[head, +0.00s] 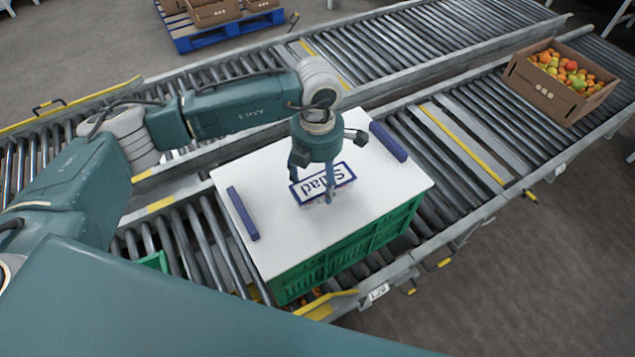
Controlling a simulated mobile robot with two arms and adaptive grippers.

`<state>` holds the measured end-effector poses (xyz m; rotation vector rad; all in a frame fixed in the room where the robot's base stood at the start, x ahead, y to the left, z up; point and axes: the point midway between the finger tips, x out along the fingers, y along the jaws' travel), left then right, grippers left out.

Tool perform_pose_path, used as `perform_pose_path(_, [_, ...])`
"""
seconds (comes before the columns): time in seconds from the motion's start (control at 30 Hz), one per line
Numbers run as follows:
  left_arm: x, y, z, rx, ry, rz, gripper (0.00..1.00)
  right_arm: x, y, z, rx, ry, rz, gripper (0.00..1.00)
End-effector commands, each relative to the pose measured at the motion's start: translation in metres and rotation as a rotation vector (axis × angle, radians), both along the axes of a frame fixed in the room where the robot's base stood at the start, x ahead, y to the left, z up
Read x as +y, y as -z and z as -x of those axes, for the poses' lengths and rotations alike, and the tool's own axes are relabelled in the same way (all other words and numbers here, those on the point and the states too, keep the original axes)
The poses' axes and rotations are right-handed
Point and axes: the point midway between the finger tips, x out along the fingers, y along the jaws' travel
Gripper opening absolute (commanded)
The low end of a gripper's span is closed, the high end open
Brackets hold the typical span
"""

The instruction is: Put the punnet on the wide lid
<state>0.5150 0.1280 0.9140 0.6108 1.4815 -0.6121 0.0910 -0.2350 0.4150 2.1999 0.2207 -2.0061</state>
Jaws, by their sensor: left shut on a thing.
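The wide lid (272,173) is a white board with a blue bar along its left side and another at its right. It lies on top of a green crate (345,252) on the near conveyor. The punnet (338,176) has a white top label with a blue border and the word "Salad", upside down to me. It is over the middle of the lid. My left gripper (313,181) points down from above and is shut on the punnet, covering part of it. I cannot tell whether the punnet's base touches the lid. My right gripper is not in view.
A cardboard box (540,94) of red, orange and green tomatoes stands on the conveyor at the right. A second roller conveyor (400,45) runs behind. A blue pallet (222,31) with cartons is at the back. The lid around the punnet is bare.

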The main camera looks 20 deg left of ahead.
Motion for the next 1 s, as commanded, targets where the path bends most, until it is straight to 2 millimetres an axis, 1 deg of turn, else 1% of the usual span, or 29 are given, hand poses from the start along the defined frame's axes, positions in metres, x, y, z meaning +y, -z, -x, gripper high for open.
perform_pose_path(0.03, [0.0,0.007,0.001,0.006,-0.001,-0.001,0.36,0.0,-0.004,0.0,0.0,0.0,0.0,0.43])
perform_pose_path(0.1, [0.0,0.018,0.001,0.006,-0.002,-0.001,0.36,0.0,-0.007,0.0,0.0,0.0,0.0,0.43])
perform_pose_path(0.2, [0.0,0.026,0.0,0.001,-0.001,0.0,0.36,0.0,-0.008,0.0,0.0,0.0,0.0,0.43])
perform_pose_path(0.43, [0.0,0.028,0.0,0.001,0.0,0.0,0.36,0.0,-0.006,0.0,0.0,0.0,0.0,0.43])
perform_pose_path(0.57, [0.0,0.032,0.0,0.001,0.0,-0.001,0.36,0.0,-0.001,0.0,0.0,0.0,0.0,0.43])
perform_pose_path(0.6, [0.0,0.03,0.0,0.001,-0.001,-0.001,0.73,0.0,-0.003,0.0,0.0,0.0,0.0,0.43])
perform_pose_path(0.67, [0.0,0.03,0.0,0.001,-0.001,0.0,0.84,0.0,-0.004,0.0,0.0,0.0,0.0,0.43])
perform_pose_path(0.93, [0.0,0.03,0.0,0.001,-0.001,0.0,0.84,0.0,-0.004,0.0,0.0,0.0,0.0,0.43])
perform_pose_path(1.0, [0.0,0.027,0.0,0.001,-0.001,0.0,0.84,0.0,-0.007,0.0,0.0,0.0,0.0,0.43])
